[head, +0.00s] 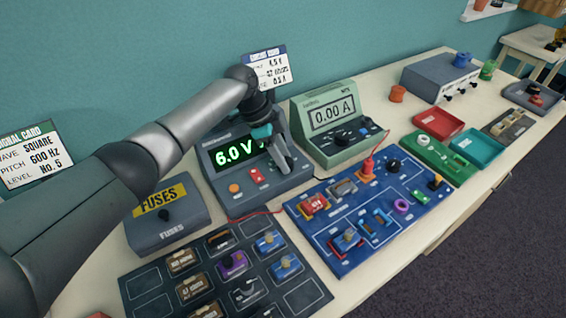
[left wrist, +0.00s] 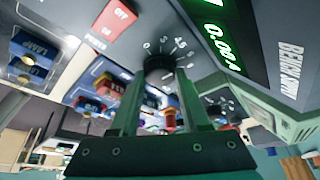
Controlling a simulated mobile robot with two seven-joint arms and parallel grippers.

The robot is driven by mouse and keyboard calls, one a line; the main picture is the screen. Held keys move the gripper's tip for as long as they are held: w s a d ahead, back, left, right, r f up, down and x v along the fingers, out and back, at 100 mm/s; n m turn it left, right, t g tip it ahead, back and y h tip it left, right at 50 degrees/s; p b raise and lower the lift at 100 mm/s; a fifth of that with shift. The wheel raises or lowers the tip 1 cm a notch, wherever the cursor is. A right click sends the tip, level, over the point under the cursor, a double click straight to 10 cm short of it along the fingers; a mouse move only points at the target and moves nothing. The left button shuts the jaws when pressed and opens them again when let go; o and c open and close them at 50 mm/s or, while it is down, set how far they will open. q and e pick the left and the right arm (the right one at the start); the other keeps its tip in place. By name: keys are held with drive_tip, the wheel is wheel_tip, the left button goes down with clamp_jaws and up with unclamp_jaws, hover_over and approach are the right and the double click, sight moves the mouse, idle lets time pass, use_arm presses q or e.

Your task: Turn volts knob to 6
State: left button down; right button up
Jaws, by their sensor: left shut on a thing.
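The grey bench supply (head: 243,200) stands against the wall in the head view, and its green display (head: 233,153) reads 6.0 V. My left gripper (head: 283,160) is at the right part of its sloped front and hides the volts knob there. In the left wrist view the dark volts knob (left wrist: 158,66) shows with a printed number scale around it. The fingers of my left gripper (left wrist: 158,80) are shut on the knob, one on each side. The exact pointer direction of the knob is too small to tell. My right gripper is out of view.
A green ammeter box (head: 335,125) reading 0.00 A stands close to the right of the supply. A fuses box (head: 167,215) is at its left. A blue circuit board (head: 350,236) and a dark parts tray (head: 150,303) lie in front. A red wire runs from the supply.

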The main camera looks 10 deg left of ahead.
use_arm(q)
drive_tip(key=shift+f+m+g+b, duration=0.1)
drive_tip(key=shift+m+g+b, duration=0.4)
drive_tip(key=shift+m, duration=0.4)
drive_tip(key=shift+c, duration=1.9)
unclamp_jaws()
drive_tip(key=shift+r, duration=0.2)
drive_tip(key=p+v, duration=0.1)
drive_tip(key=v, duration=1.4)
drive_tip(key=shift+s, duration=0.15)
